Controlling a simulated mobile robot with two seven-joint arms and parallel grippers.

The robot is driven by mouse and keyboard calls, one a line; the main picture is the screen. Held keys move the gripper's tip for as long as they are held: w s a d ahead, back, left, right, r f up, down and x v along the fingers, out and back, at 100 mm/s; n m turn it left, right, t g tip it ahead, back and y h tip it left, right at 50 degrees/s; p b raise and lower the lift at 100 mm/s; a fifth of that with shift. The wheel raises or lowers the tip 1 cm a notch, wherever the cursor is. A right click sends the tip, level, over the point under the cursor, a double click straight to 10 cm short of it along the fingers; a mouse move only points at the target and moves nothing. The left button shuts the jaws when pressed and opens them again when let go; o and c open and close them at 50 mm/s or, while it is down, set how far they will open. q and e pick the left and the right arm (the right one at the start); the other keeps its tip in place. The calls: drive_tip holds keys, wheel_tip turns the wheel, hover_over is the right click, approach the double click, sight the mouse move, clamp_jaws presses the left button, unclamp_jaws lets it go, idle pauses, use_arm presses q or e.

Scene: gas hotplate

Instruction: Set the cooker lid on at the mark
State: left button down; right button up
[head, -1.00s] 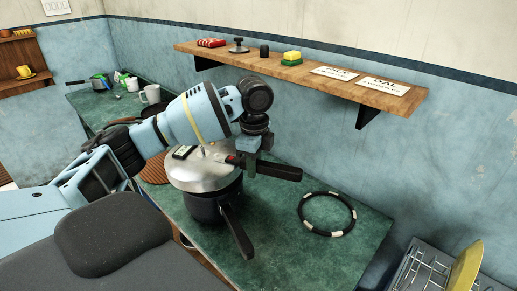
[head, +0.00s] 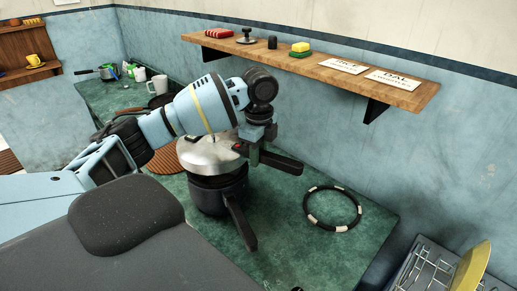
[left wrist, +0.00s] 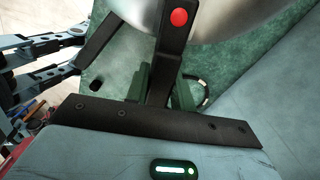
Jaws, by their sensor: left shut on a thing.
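The silver cooker lid (head: 205,157) is over the dark cooker pot (head: 213,197) in the head view, and part of it shows in the left wrist view (left wrist: 235,14). My left gripper (head: 254,153) is shut on the lid's black handle (head: 282,163), which has a red button in the left wrist view (left wrist: 179,17). The lid handle points right; the pot's long handle (head: 241,224) points toward the front, so they are not lined up. I cannot tell whether the lid touches the rim. No mark is readable on the lid.
A black ring with pale bands (head: 332,208) lies on the green counter (head: 285,235) to the right. A wooden shelf (head: 345,81) with small items and cards hangs behind. A brown mat (head: 164,160) lies left of the pot; a dish rack (head: 430,270) stands front right.

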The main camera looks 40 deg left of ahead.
use_arm(q)
drive_tip(key=shift+f, duration=1.95)
drive_tip(key=shift+f, duration=1.7)
idle(1.2)
drive_tip(key=c, duration=1.1)
unclamp_jaws()
drive_tip(key=shift+f, duration=0.1)
wheel_tip(320, 180, up, 8)
drive_tip(key=shift+f, duration=0.1)
idle(0.3)
